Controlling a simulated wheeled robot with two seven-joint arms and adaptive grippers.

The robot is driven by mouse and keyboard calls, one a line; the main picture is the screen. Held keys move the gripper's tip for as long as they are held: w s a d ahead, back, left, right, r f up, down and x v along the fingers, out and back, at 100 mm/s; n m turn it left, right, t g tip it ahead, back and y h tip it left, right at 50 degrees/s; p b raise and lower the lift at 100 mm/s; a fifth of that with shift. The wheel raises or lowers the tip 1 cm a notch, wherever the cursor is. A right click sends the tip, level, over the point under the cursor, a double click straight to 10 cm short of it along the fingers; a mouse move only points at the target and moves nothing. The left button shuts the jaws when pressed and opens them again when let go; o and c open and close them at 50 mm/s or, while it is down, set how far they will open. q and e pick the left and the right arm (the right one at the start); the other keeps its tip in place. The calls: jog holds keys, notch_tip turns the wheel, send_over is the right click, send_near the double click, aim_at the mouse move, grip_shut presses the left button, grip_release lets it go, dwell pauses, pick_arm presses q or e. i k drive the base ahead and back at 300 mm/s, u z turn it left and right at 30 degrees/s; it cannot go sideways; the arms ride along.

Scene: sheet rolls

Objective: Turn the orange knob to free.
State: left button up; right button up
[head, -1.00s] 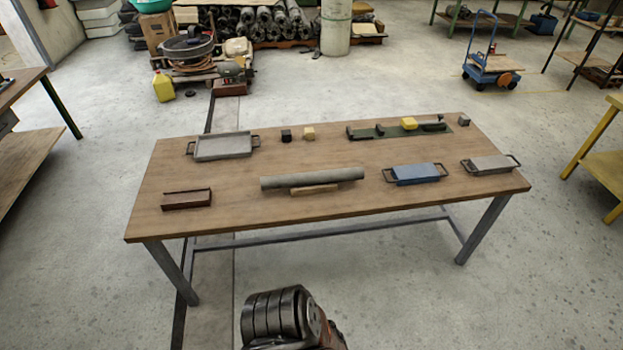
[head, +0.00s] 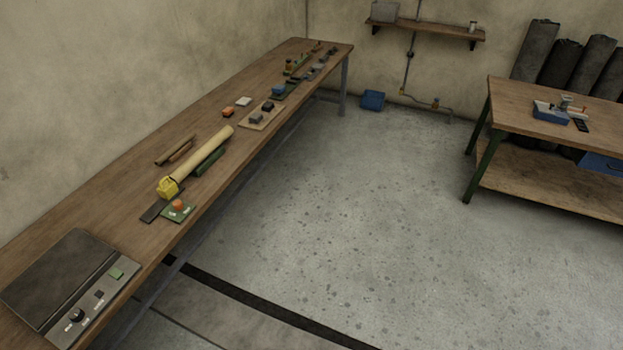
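The orange knob (head: 179,205) sits on a small green plate (head: 177,213) with pale markings, near the front edge of the long wooden bench. The markings are too small to read, so I cannot tell its setting. Just behind it a yellow block (head: 168,187) is at the near end of a long beige roll (head: 205,157). A dark flat strip (head: 157,209) lies left of the plate. Neither of my grippers shows in the head view.
The long bench (head: 110,222) runs along the left wall. Small parts lie farther back. A second table (head: 555,102) stands at the right. The concrete floor between is clear.

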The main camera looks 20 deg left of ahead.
aim_at(178, 205)
jog(key=u, duration=1.55)
jog(key=i, duration=1.05)
jog(key=z, duration=0.05)
